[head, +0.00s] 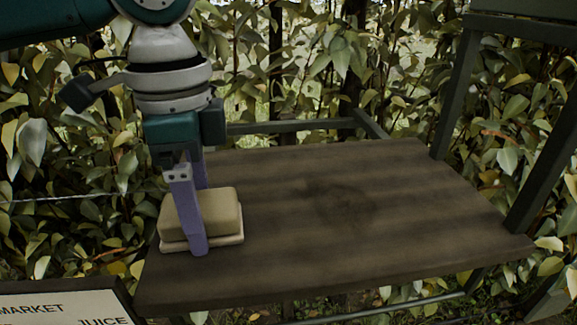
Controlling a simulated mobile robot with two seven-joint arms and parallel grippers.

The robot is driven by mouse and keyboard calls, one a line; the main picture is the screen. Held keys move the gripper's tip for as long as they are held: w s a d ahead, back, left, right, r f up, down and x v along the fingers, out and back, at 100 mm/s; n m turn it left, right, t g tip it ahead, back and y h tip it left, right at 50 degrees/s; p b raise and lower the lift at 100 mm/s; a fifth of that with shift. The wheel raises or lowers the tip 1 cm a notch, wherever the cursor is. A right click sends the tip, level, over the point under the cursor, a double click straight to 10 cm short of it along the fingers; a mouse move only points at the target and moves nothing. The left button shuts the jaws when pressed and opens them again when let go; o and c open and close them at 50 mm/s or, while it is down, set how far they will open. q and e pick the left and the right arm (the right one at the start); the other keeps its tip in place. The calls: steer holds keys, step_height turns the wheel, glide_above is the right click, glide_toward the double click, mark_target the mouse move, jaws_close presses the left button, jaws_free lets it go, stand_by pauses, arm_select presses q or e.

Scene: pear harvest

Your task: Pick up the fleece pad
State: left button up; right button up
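The fleece pad (224,212) is a cream, rounded block with a paler, wider lip at its base. It sits on the left end of the dark wooden table (340,220). My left gripper (200,222) points down over it. One purple finger stands in front of the pad and the other goes down behind it, its tip hidden. The fingers are apart with the pad between them. I cannot tell whether they press on it. The pad looks level and at the table surface. My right gripper is not in view.
The table is bare to the right of the pad. Dark posts (456,95) stand at the right, with a rail (290,127) behind the table. A sign (60,307) reading "MARKET" and "JUICE" is at the lower left. Leafy branches (340,55) fill the back.

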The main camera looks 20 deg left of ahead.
arm_select(q)
steer(key=c, duration=0.9)
step_height(320, 180, up, 20)
steer(key=p, duration=0.3)
